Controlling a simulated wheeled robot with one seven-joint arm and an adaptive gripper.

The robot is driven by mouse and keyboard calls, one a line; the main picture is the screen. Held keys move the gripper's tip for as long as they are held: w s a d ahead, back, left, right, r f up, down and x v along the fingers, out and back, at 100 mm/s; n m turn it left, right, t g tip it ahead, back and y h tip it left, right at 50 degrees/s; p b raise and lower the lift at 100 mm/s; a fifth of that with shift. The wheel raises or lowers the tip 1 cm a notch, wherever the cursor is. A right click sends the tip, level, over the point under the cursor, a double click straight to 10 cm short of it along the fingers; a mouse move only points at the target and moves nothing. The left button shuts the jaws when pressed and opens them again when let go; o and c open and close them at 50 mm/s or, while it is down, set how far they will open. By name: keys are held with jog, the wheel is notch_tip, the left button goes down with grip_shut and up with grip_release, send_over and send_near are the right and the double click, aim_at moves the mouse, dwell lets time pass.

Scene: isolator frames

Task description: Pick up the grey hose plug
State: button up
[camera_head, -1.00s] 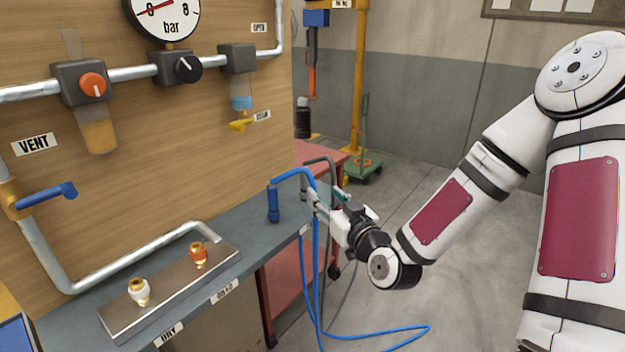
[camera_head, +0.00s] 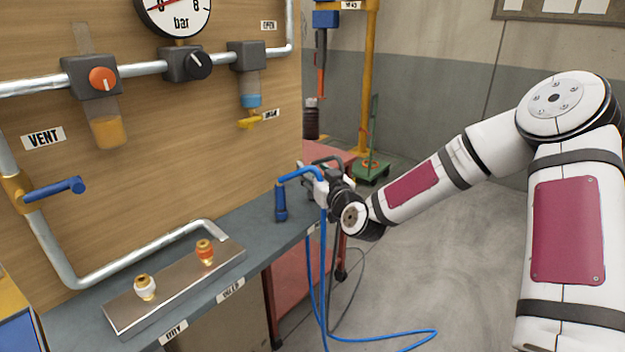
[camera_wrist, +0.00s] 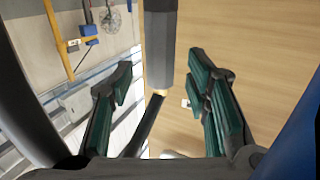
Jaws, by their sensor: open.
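The grey hose plug (camera_wrist: 160,45) shows in the wrist view as a grey cylinder with a brass-coloured end and a dark hose (camera_wrist: 144,125) running down from it. My gripper (camera_wrist: 161,75) is open, with a green-padded finger on each side of the plug and hose in the picture. A gap shows on both sides, and neither finger visibly touches. In the head view my gripper (camera_head: 308,178) is at the far end of the bench, where it hides the grey plug.
The blue hose plug (camera_head: 281,203) stands on the bench (camera_head: 210,200) close left of my gripper, its blue hose (camera_head: 323,270) hanging off the edge. A metal plate (camera_head: 175,292) with two fittings lies nearer. A wooden panel with pipes and valves rises behind.

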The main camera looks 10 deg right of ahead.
aim_at(313, 167)
jog(key=shift+w+a, duration=0.1)
jog(key=shift+w, duration=0.45)
grip_shut()
jog(key=shift+r, duration=0.85)
notch_tip(313, 167, up, 2)
jog(key=shift+r+p, duration=0.15)
jog(key=shift+p, duration=0.25)
jog(key=s+r+p, duration=0.1)
jog(key=s+p, duration=0.2)
jog(key=s, duration=1.3)
